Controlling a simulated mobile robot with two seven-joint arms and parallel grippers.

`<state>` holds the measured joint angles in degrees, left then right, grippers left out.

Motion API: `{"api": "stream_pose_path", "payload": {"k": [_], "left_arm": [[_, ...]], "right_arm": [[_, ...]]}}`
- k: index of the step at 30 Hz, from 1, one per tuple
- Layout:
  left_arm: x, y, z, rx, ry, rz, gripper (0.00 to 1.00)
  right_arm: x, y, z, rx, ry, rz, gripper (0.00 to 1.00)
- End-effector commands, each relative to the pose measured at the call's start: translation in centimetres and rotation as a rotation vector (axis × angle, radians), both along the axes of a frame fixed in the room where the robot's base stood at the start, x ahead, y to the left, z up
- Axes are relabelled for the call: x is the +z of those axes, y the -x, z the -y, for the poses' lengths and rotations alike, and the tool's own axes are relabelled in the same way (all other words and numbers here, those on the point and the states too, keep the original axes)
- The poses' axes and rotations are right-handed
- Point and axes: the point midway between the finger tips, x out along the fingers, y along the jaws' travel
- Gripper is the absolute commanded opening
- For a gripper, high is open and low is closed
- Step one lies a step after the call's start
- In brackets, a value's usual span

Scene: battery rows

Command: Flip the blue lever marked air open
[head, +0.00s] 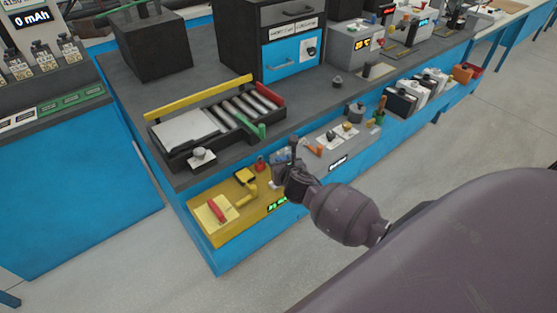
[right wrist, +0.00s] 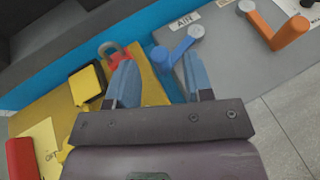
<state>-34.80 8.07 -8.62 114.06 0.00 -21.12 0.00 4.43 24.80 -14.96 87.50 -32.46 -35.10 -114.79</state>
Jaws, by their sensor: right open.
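The blue lever (right wrist: 180,46) sits on a grey panel below a white AIR label (right wrist: 184,20) in the right wrist view. Its round pivot is at the upper right and its arm slants down to the left. My left gripper is not in view.
An orange lever (right wrist: 275,32) stands right of the blue one. A roller tray (head: 163,158) sits on the bench above.

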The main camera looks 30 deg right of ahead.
Motion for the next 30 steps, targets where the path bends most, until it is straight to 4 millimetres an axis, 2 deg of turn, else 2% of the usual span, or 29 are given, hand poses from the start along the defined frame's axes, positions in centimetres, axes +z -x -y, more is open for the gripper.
{"api": "stream_pose_path", "payload": {"k": [3, 9, 20, 27, 30], "left_arm": [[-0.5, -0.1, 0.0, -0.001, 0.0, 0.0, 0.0], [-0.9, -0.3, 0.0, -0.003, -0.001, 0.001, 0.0], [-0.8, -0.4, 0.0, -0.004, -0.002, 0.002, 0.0], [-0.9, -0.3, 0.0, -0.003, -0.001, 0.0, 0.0], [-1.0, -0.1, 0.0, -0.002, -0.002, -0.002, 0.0]], "right_arm": [[-0.9, -1.5, 0.4, 0.0, -0.001, -0.002, 0.47], [-1.4, -3.0, 0.9, 0.0, -0.001, -0.002, 0.47], [-1.4, -3.4, 1.0, 0.001, -0.002, -0.001, 0.47], [-1.5, -3.3, 1.0, 0.001, -0.002, -0.001, 0.12], [-1.5, -3.3, 1.0, 0.001, -0.002, -0.001, 0.0]]}}
